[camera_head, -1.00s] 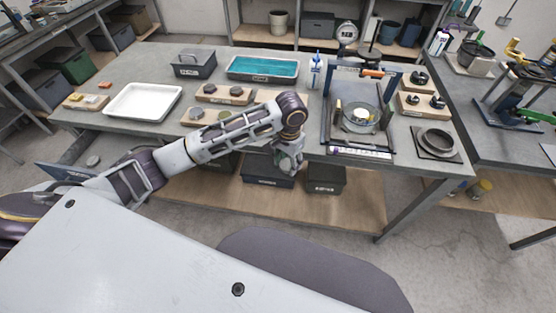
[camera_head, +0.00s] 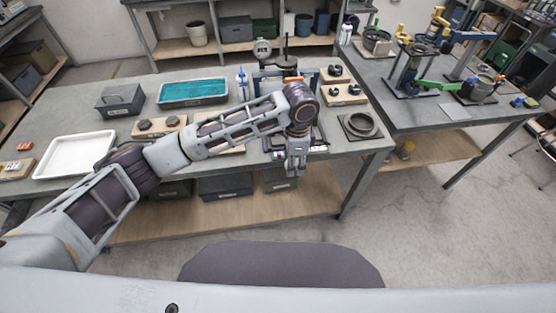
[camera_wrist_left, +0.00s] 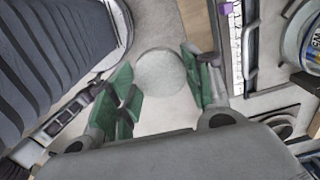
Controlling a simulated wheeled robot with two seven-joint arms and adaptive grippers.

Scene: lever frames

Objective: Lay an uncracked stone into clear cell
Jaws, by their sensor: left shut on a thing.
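My left gripper (camera_head: 292,168) hangs just in front of the bench's front edge, pointing down. In the left wrist view its green-padded fingers (camera_wrist_left: 163,90) are shut on a round, pale grey stone (camera_wrist_left: 161,73). No crack shows on the face in view, though it is small and plain. On the bench a wooden board (camera_head: 178,131) carries dark round pieces. Two more wooden boards (camera_head: 345,101) with dark pieces lie at the right. I cannot tell which cell is the clear one; my arm hides part of the bench. My right gripper is not in view.
An empty-looking white tray (camera_head: 75,155) lies at the bench's left, with a teal-lined tray (camera_head: 193,92) and grey box (camera_head: 119,99) behind. A framed stand (camera_head: 265,80) is partly behind my arm. A dark ring on a plate (camera_head: 360,125) sits near the right corner.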

